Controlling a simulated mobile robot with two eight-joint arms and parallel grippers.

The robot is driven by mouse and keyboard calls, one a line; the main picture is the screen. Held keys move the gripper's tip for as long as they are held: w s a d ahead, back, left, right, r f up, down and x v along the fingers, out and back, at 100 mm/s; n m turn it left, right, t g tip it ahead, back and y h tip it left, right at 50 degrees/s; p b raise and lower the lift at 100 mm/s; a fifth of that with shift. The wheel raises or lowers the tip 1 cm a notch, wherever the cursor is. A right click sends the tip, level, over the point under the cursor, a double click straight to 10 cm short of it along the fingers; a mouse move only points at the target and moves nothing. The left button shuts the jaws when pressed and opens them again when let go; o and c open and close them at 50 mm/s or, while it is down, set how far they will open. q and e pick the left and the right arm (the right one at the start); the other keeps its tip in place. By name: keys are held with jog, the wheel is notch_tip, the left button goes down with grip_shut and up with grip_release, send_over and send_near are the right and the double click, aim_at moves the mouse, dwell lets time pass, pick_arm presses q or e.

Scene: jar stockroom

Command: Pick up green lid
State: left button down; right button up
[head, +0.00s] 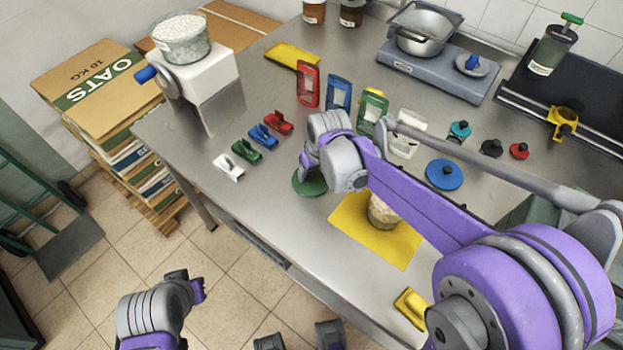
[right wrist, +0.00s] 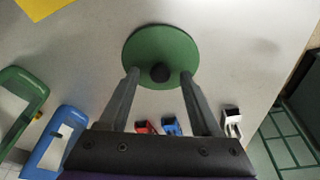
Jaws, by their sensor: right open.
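The green lid (head: 309,186) is a flat round disc lying on the steel table, partly hidden behind my right wrist in the head view.
A yellow mat (head: 352,222) with a filled jar (head: 382,212) lies right of the lid. Several coloured clips, including a green one (head: 246,151), lie to the left. Upright red (head: 308,86) and blue frames stand behind. A blue lid (head: 444,174) lies to the right.

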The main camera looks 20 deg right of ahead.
jog(key=shift+f, duration=0.15)
grip_shut()
dwell(0.4)
